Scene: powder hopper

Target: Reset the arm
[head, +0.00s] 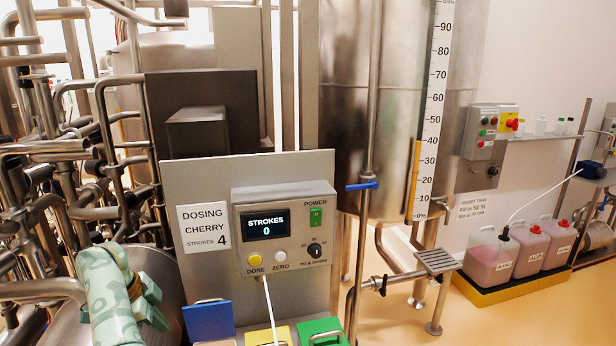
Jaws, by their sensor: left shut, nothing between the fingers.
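My left arm, pale green and mottled, comes in at the lower left. My left gripper (150,303) is at its right side, shut and empty, apart from the dosing panel and left of the blue lid. My right gripper is out of view. The grey dosing panel (200,262) carries a control box (290,225). Its display (265,226) reads STROKES 0. A label (205,228) reads DOSING CHERRY STROKES 4.
Blue (209,320), yellow (268,336) and green (320,332) lids stand below the panel. Dense steel pipes (60,150) crowd the left. A tank (345,110) with a level scale (431,120) stands behind. Pink canisters (491,258) sit at right; orange floor is open before them.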

